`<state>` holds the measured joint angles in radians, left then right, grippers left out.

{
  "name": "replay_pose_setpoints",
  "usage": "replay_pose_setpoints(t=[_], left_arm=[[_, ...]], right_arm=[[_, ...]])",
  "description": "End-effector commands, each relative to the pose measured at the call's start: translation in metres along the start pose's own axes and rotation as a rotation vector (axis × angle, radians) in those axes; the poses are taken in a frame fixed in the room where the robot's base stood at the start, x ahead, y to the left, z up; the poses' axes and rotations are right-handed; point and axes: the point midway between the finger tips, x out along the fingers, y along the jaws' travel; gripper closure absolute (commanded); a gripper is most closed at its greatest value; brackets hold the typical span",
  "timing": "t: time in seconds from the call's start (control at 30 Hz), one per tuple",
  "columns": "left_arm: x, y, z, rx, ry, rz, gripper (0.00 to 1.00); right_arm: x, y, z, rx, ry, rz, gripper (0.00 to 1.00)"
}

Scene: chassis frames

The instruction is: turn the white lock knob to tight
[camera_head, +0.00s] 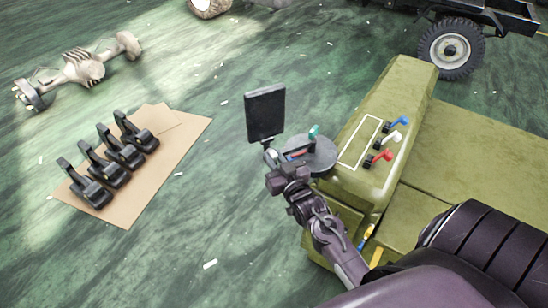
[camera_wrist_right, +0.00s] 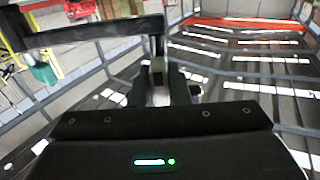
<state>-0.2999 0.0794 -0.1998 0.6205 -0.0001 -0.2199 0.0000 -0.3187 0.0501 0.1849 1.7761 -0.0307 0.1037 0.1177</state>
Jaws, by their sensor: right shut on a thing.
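The white lock knob (camera_head: 397,137) is a small lever-like handle on the olive-green chassis top (camera_head: 405,85). It sits between a blue one (camera_head: 398,121) and a red one (camera_head: 379,158). I cannot tell how tight it is. My right gripper (camera_head: 270,153) is well to the left of the knobs and apart from them. It is shut on the foot of a dark flat panel (camera_head: 265,113), which stands upright above it. In the right wrist view the fingers (camera_wrist_right: 160,85) meet a dark bar-like edge. The knob is not clear there. My left gripper is not in view.
A grey round disc (camera_head: 322,160) with small coloured handles is just right of my right gripper. Several black clamp-like parts (camera_head: 90,190) lie on brown sheets (camera_head: 125,212) at left. An axle (camera_head: 85,68) and a vehicle wheel (camera_head: 452,48) are farther back. Green floor lies between.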

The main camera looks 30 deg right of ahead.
Motion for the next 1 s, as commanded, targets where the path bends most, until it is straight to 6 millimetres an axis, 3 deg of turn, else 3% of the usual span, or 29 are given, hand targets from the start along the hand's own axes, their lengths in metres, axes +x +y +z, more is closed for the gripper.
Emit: replay_pose_setpoints(t=[0.03,0.07,0.2,0.57,1.0], left_arm=[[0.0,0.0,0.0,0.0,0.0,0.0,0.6],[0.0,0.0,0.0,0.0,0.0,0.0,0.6],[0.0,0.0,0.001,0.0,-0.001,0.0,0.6],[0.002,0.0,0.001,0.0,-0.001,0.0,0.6],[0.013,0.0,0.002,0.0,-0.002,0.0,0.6]], right_arm=[[0.0,0.0,0.001,0.0,-0.001,-0.001,1.0],[0.0,0.0,0.001,0.0,-0.001,-0.001,0.8],[0.0,0.0,0.001,-0.001,-0.001,-0.001,0.64],[-0.007,0.0,0.002,-0.001,-0.002,0.0,0.64],[-0.07,0.0,0.002,0.0,-0.003,0.0,0.64]])
